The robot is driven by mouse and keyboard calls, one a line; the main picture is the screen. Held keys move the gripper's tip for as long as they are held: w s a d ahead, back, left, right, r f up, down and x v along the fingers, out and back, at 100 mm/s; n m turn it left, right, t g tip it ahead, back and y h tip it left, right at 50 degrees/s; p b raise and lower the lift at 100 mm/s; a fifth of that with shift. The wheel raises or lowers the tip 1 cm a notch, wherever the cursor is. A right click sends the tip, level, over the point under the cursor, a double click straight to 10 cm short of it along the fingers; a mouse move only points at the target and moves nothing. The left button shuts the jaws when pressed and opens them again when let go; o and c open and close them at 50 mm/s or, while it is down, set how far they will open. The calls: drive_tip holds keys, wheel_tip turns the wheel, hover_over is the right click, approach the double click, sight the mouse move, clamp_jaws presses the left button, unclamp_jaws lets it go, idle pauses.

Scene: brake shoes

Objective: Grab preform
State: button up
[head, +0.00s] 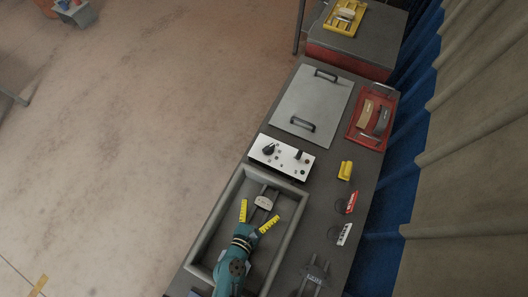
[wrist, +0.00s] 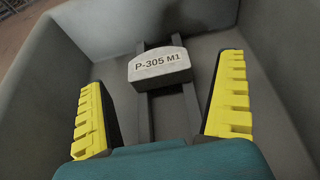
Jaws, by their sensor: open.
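The preform (head: 264,202) is a small pale block inside the grey bin (head: 218,215) on the table. In the wrist view the preform (wrist: 159,64) shows the label "P-305 M1" and rests across two dark rails (wrist: 164,118). My gripper (head: 256,215) is open, with its yellow ribbed fingers spread wide. In the wrist view my gripper (wrist: 163,85) has one finger on each side of the rails, and the preform is just beyond the fingertips, centred between them and not touched.
The bin walls stand close around my gripper. Beyond the bin are a white control box (head: 281,157), a grey plate with two handles (head: 312,100) and a red tray (head: 359,132) holding curved parts. A yellow block (head: 345,170) and small labelled items lie along the right side.

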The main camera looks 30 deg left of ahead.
sight(263, 206)
drive_tip(key=shift+x, duration=1.05)
drive_tip(key=c, duration=1.4)
drive_tip(key=shift+o, duration=0.2)
wheel_tip(263, 206, up, 10)
drive_tip(key=p, duration=0.7)
drive_tip(key=shift+r+p, duration=0.1)
drive_tip(key=shift+p, duration=0.3)
